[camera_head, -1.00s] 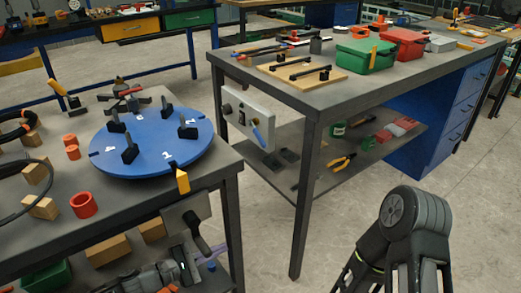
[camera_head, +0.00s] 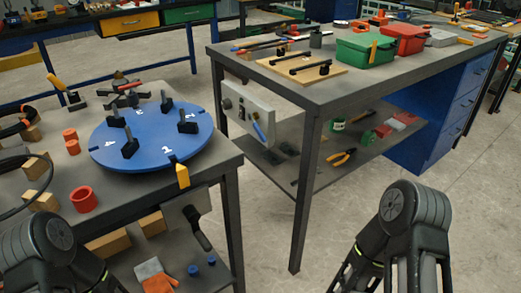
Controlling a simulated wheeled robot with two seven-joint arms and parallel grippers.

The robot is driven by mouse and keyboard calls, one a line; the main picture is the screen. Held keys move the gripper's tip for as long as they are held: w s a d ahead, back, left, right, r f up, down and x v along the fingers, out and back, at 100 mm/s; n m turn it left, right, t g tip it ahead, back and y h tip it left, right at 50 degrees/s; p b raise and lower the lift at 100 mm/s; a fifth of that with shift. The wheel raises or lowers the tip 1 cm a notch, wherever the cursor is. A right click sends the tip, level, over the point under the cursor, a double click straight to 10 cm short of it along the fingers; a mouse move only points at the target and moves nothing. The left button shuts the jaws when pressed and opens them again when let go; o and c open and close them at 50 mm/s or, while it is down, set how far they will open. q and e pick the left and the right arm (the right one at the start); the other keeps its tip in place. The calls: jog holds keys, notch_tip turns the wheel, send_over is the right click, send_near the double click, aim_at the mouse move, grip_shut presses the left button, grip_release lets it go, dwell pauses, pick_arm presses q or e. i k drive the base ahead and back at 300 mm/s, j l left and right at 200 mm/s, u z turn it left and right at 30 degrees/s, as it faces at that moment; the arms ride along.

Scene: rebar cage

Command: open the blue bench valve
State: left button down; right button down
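The blue valve lever (camera_head: 259,131) sits on a pale grey panel (camera_head: 236,104) fixed to the left end of the long bench. The lever slants down to the right, and dark round fittings show beside it on the panel. Both my arms show only as dark links, the left at the lower left and the right at the lower right. Neither gripper shows, and no part of my arms touches the lever.
A blue turntable (camera_head: 190,147) with black holders and a yellow pointer (camera_head: 182,174) stands on the left table. A dark handle (camera_head: 201,238) hangs below its edge. Floor is open between the tables. A wooden board (camera_head: 329,79) lies on the long bench.

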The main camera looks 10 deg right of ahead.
aim_at(256, 126)
jog(key=k+l+u, duration=0.2)
jog(key=u, duration=0.15)
jog(key=k+l+u, duration=0.1)
jog(key=k+u, duration=0.6)
